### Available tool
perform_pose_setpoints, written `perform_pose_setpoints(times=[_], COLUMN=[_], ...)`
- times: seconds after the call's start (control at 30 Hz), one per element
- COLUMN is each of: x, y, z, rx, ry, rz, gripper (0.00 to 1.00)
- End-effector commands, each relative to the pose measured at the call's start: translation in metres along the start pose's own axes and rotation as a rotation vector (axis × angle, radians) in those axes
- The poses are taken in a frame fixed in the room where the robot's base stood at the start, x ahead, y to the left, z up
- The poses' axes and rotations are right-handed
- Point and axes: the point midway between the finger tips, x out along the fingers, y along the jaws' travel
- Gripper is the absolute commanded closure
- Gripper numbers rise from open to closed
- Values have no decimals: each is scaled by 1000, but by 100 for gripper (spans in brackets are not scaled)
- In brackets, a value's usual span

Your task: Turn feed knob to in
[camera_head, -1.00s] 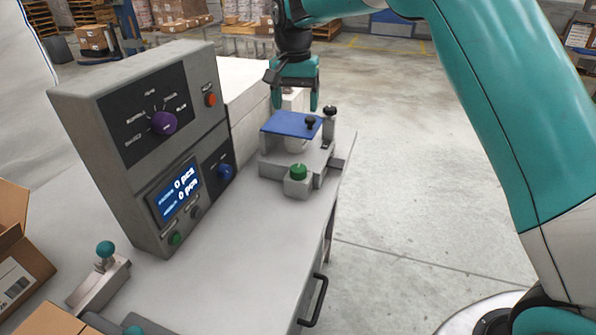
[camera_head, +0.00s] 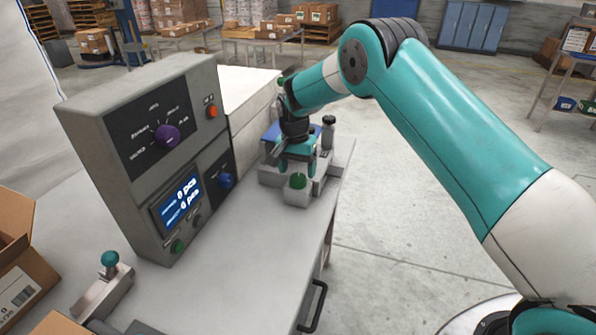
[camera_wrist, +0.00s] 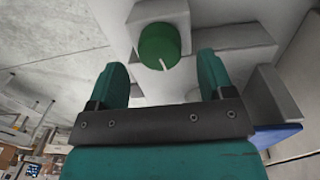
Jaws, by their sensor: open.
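A round green knob (camera_head: 297,181) sits on a small grey block at the front of the weighing fixture. In the wrist view the green knob (camera_wrist: 158,45) has a white pointer line toward the lower right of its face. No "in" label is readable near it. My gripper (camera_head: 298,166) is open and hangs just above and behind this knob. In the wrist view my gripper's two teal fingers (camera_wrist: 162,70) stand apart, with the knob beyond the gap between their tips. I see no contact with the knob.
A grey console (camera_head: 135,150) with a purple knob (camera_head: 166,137), a blue knob (camera_head: 226,181) and a lit display stands left on the table. The fixture's blue plate (camera_head: 274,133) and a black-topped post (camera_head: 328,130) are close to my gripper.

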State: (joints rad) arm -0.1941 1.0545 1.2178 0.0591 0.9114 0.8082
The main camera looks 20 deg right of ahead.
Motion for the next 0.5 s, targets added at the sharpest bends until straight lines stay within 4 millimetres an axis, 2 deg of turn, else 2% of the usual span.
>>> perform_pose_setpoints(times=[0.2, 0.5], x=[22, 26], y=[0, 0], z=[0, 0], rx=[0, 0], ry=[0, 1], rz=[0, -1], gripper=[25, 25])
